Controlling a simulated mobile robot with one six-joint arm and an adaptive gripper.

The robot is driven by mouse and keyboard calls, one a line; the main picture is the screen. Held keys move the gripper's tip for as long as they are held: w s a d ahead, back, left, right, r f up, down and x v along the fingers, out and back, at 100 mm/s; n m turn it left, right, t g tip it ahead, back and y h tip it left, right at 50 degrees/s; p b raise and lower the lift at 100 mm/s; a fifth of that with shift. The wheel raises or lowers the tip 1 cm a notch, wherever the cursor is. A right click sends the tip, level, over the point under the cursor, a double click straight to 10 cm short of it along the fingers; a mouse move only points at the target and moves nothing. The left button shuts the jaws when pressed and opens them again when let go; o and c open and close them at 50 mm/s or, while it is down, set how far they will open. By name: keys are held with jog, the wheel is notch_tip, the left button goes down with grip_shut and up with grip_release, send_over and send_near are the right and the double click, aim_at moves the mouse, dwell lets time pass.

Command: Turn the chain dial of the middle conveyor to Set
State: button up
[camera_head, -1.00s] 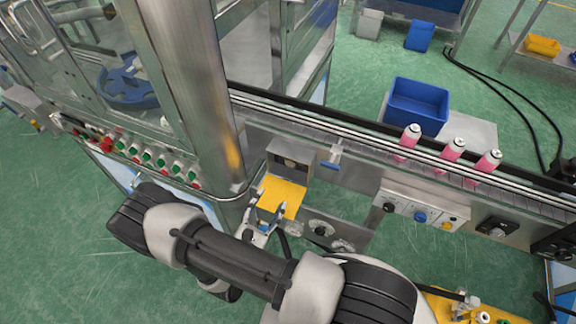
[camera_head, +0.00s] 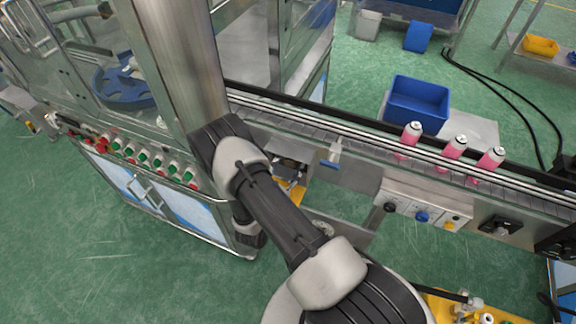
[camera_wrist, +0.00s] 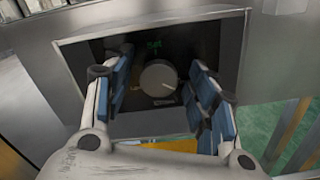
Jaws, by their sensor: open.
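A round grey dial (camera_wrist: 158,76) sits on a dark recessed panel (camera_wrist: 100,50) in the wrist view. A gap shows on both sides, and whether anything touches the dial I cannot tell. In the head view the dial's metal box (camera_head: 293,150) is under the conveyor (camera_head: 330,128), partly hidden by my arm.
Pink cans (camera_head: 452,148) stand on the conveyor at the right. A panel with several knobs (camera_head: 421,215) is below them. A blue bin (camera_head: 417,103) stands behind the belt. A steel machine column (camera_head: 178,65) rises close to my arm, and a row of buttons (camera_head: 145,155) is at the left.

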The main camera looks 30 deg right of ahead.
jog(key=shift+c, duration=0.4)
jog(key=c, duration=1)
jog(key=shift+o, duration=0.2)
jog(key=n, duration=0.5)
jog(key=shift+a+n+b, duration=0.1)
jog(key=shift+n+b, duration=0.2)
jog(key=shift+b, duration=0.05)
jog(key=n, duration=0.5)
jog(key=shift+w+n, duration=0.15)
jog(key=shift+n, duration=0.15)
jog(key=n, duration=0.7)
jog(key=shift+a+f, duration=0.1)
jog(key=n, duration=0.6)
jog(key=shift+n, duration=0.4)
